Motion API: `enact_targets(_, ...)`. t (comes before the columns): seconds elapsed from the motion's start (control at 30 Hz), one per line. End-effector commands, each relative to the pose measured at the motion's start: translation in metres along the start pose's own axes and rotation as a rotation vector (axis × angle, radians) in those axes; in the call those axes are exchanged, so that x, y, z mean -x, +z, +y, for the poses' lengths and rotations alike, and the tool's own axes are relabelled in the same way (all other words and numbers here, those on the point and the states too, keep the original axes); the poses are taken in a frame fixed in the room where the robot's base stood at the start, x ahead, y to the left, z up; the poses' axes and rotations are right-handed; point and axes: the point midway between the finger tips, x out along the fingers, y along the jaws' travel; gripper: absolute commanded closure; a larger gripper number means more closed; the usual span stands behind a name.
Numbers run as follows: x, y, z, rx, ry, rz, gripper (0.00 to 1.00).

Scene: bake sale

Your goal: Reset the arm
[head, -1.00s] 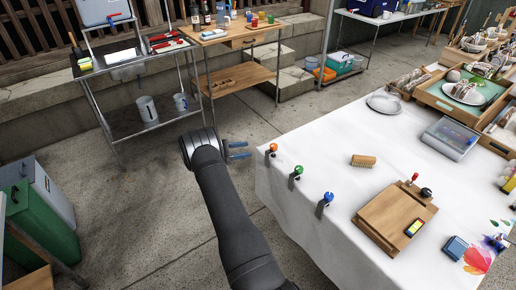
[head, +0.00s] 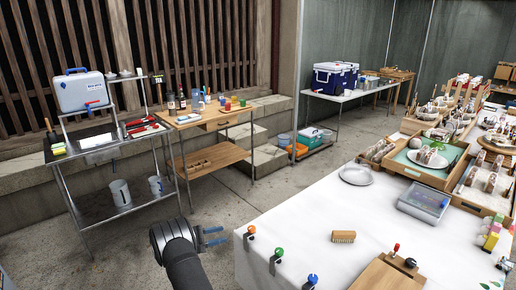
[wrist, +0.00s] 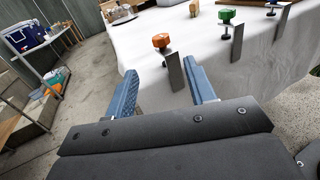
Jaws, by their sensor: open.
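My gripper (head: 214,237) is at the lower middle of the head view, at the end of my dark arm, in the air to the left of the white-covered table (head: 300,222). Its blue fingers are apart with nothing between them. In the wrist view my gripper (wrist: 166,90) also shows open and empty, with the table's cloth edge ahead. Clamps with an orange knob (wrist: 161,41), a green knob (wrist: 227,16) and a blue knob (head: 312,279) sit along that table edge, apart from the fingers.
A metal sink stand (head: 105,150) and a wooden cart (head: 215,158) stand at the back left. A blue cooler (head: 335,77) is on a rear table. The floor between is clear.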

Motion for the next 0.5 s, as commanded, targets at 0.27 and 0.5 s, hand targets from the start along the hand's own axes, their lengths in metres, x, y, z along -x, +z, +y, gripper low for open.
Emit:
enact_targets(0.27,-0.058,0.0,-0.001,0.001,-0.003,0.001,0.5)
enact_targets(0.5,-0.105,0.0,-0.001,-0.001,-0.003,0.0,0.5)
